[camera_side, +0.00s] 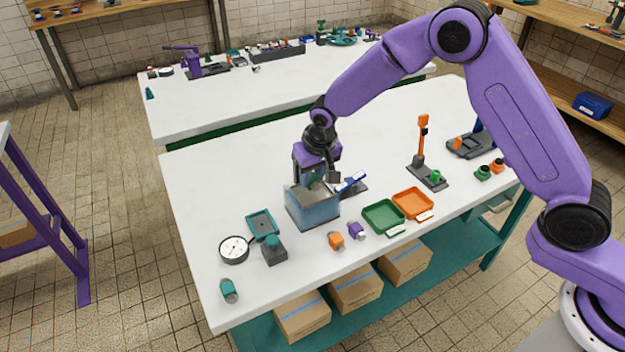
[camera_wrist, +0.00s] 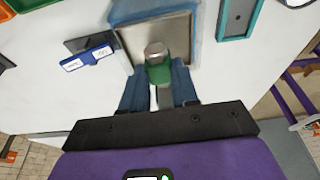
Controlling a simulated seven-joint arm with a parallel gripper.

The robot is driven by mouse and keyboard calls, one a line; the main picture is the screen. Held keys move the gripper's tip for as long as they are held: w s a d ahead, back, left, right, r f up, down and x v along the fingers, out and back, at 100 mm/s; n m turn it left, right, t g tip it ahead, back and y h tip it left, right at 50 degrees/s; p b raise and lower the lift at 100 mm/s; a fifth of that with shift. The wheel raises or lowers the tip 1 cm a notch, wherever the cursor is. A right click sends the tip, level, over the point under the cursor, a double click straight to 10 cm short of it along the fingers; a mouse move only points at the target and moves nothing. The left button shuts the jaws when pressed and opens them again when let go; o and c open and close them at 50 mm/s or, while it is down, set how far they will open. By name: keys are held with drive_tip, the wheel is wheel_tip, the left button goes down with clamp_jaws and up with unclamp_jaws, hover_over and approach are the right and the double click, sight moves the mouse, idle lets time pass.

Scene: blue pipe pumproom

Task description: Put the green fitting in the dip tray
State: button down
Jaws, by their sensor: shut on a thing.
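My gripper (camera_wrist: 157,80) is shut on the green fitting (camera_wrist: 158,72), one blue-grey finger on each side. The fitting has a green body and a silver metal end that points away from the wrist. An open blue-grey box with a blue rim (camera_side: 312,212), which looks like the dip tray, stands on the white table. It also shows at the top of the wrist view (camera_wrist: 202,30). In the side view my gripper (camera_side: 317,180) is over this box, pointing down. The held fitting is mostly hidden there, and I cannot tell its exact height over the box.
A green tray (camera_side: 384,217) and an orange tray (camera_side: 412,203) stand right of the box. A purple fitting (camera_side: 356,230) and an orange fitting (camera_side: 336,240) lie in front. A gauge (camera_side: 235,249) and a teal tray (camera_side: 262,222) are left. A blue-labelled item (camera_wrist: 87,60) sits close beside the box.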

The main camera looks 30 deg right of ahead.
drive_tip(key=shift+f, duration=0.95)
drive_tip(key=shift+f, duration=0.2)
drive_tip(key=c, duration=0.8)
unclamp_jaws()
drive_tip(key=shift+c, duration=0.2)
drive_tip(key=shift+r, duration=0.1)
drive_tip(key=v, duration=1.2)
drive_tip(key=shift+r, duration=0.15)
